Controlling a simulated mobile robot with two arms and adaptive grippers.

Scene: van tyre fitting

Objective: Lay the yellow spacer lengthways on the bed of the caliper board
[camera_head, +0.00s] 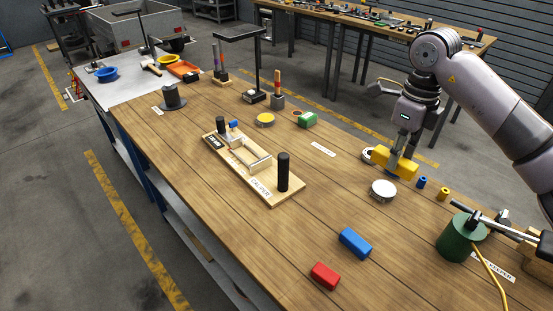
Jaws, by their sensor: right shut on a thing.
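The yellow spacer (394,163) is a yellow block on the right side of the wooden workbench. My right gripper (394,152) comes down on it from above and is shut on it. I cannot tell whether the spacer touches the bench top or is just above it. The caliper board (285,196) is a pale wooden board in the middle of the bench, to the left of the spacer. It carries a light frame-like bed (252,160), a black upright cylinder at its near end, and a black and a blue part at its far end. My left gripper is not in view.
A white round tin (383,191) stands just in front of the spacer, with a small blue part (421,182) to its right. A blue block (355,243) and a red block (325,275) lie near the front. A green cylinder (455,243) stands at right. Bench between spacer and board is mostly clear.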

